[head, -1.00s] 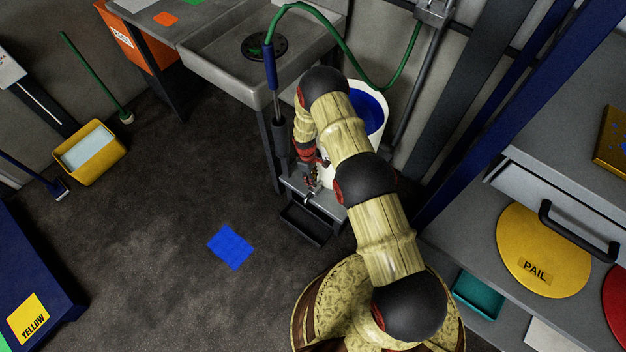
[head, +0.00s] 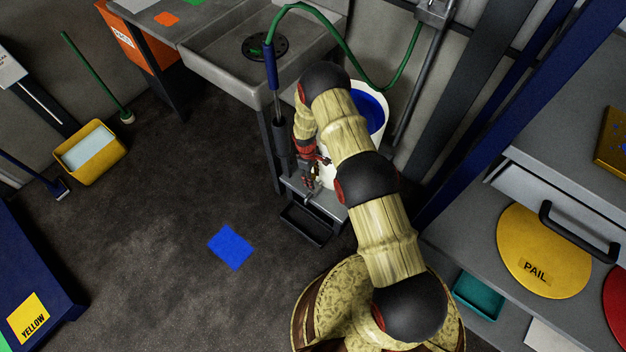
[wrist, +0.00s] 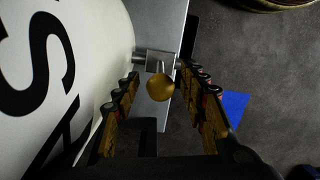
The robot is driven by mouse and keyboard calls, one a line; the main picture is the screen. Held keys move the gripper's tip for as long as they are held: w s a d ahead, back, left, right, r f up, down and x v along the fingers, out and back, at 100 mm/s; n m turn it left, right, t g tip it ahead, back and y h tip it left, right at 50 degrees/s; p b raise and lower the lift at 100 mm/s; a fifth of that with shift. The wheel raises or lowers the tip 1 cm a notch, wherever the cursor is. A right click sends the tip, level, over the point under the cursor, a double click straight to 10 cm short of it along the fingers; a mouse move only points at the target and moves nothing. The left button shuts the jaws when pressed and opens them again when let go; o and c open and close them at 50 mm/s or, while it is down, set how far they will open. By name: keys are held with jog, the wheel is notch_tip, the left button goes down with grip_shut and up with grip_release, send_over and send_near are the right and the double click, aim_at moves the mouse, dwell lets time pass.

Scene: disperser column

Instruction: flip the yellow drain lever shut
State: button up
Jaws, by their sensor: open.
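The yellow drain lever shows in the wrist view as a round brass-yellow knob (wrist: 160,88), in front of a grey metal valve body (wrist: 155,60). My gripper (wrist: 165,100) is open, with one finger on each side of the knob. There are gaps between the knob and both fingers. The lever's arm behind the knob is mostly hidden. In the head view my gripper (head: 309,183) is low at the white pail's front, and I cannot make out the lever there. The white pail (wrist: 75,60) with black lettering fills the left of the wrist view.
The pail's blue inside (head: 371,108) shows behind my arm. A dark drip tray (head: 306,225) sits below the stand. The sink (head: 225,65) is behind to the left. A blue square (head: 230,247) lies on open floor; a shelf (head: 450,215) stands right.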

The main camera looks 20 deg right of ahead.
jog(key=r, duration=0.6)
jog(key=w+a+r, duration=0.1)
jog(key=r, duration=0.3)
jog(key=shift+r, duration=0.1)
jog(key=shift+o, duration=0.2)
jog(key=shift+d, duration=0.1)
